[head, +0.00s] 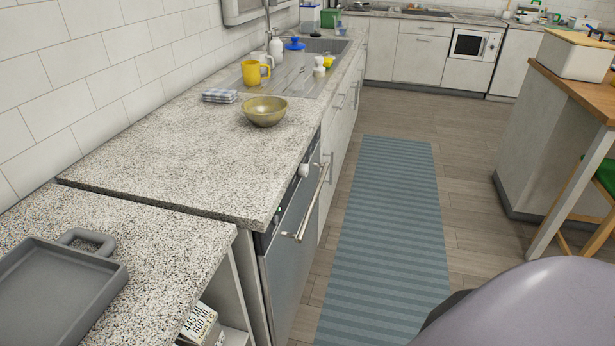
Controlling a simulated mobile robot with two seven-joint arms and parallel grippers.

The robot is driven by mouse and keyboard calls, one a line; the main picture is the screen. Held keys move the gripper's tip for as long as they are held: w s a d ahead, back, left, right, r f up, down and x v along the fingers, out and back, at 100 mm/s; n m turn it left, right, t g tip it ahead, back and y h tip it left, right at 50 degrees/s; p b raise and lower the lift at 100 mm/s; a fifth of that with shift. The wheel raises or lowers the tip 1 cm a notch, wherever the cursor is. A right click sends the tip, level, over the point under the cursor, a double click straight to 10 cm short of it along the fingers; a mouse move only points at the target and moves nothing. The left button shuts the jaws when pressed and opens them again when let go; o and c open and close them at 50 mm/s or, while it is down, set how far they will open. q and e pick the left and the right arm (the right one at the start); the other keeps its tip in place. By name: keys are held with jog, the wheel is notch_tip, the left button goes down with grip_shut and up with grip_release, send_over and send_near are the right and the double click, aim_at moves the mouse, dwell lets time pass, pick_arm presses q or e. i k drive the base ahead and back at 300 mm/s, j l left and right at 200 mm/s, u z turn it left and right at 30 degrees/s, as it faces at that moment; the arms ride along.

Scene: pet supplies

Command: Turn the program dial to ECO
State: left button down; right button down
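The dishwasher (294,262) is built in under the speckled counter, left of centre, seen at a steep slant. Its grey door looks shut, with a bar handle (313,205) across the upper front. A small round pale knob (304,170), which looks like the program dial, sits on the control strip near the far end of the handle. Its pointer and any ECO mark are too small to read. Neither of my grippers is in view.
A bronze bowl (264,112), a folded checked cloth (219,96) and a yellow mug (252,73) stand on the counter (190,150). A grey tray (58,285) lies at near left. A blue striped rug (388,230) covers open floor. A wooden-topped island (580,95) stands at right.

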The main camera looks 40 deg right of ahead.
aim_at(302, 168)
jog(key=k, duration=0.8)
jog(key=k+u, duration=0.3)
jog(key=k+j+u, duration=0.1)
jog(key=u, duration=1.4)
jog(key=l+u, duration=0.1)
jog(key=l, duration=0.25)
jog(key=k+l+u, duration=0.1)
jog(key=l, duration=0.2)
jog(key=k+l, duration=0.1)
jog(key=l, duration=0.8)
jog(key=k+l, duration=0.15)
jog(key=l, duration=0.3)
jog(key=k+l, duration=0.1)
jog(key=l, duration=0.4)
jog(key=k+l, duration=0.1)
jog(key=l, duration=0.35)
